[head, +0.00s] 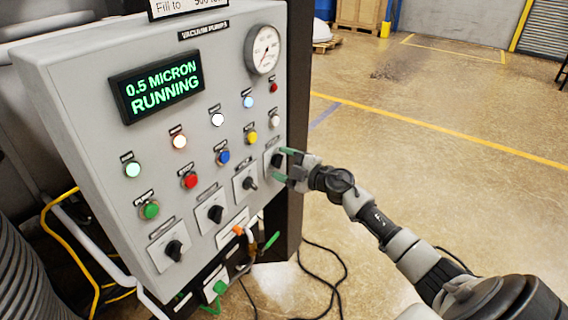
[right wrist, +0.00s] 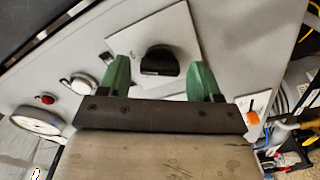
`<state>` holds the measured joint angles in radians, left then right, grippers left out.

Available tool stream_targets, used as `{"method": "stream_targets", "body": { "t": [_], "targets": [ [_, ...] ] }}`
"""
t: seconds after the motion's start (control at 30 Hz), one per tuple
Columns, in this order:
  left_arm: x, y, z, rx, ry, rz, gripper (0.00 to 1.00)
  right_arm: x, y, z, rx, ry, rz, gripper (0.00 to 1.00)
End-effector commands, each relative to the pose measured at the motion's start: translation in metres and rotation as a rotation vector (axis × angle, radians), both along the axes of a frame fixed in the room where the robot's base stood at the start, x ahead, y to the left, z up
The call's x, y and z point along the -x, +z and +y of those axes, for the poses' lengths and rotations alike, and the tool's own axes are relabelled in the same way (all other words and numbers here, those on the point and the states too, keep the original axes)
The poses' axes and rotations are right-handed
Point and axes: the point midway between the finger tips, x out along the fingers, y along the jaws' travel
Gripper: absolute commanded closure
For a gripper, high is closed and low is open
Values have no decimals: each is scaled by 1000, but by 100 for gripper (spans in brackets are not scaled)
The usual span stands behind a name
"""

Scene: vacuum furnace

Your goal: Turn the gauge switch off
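A black rotary knob (head: 277,160) on a white plate sits at the right end of the switch row on the grey control panel. Its small label is not readable. In the right wrist view the knob (right wrist: 160,61) lies between my green fingers. My right gripper (head: 286,164) is open, with its fingers apart at the knob and pointing at the panel. I see a gap on each side of the knob in the right wrist view (right wrist: 158,68). My left gripper is not in view.
The control panel (head: 82,88) has a lit display (head: 157,85) reading "0.5 MICRON RUNNING", a round gauge (head: 263,50), several coloured buttons and three more rotary knobs at lower left. Cables and plugs hang below it. Open floor (head: 430,110) lies to the right.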

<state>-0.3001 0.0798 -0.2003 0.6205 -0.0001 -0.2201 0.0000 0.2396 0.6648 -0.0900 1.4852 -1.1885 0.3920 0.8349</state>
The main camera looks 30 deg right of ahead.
Motion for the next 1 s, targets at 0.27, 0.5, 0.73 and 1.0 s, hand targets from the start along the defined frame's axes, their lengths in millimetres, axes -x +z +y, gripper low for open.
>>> {"method": "stream_targets", "body": {
  "t": [0.27, 0.5, 0.73, 1.0],
  "targets": [
    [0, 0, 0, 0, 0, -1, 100, 0, 0, 0, 0, 0, 0, 79],
    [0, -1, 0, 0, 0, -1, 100, 0, 0, 0, 15, 0, -6, 81],
    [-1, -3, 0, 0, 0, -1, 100, 0, -1, 0, 104, 0, -43, 81],
    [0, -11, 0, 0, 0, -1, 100, 0, -3, 0, 312, 0, -129, 81]
  ]
}}
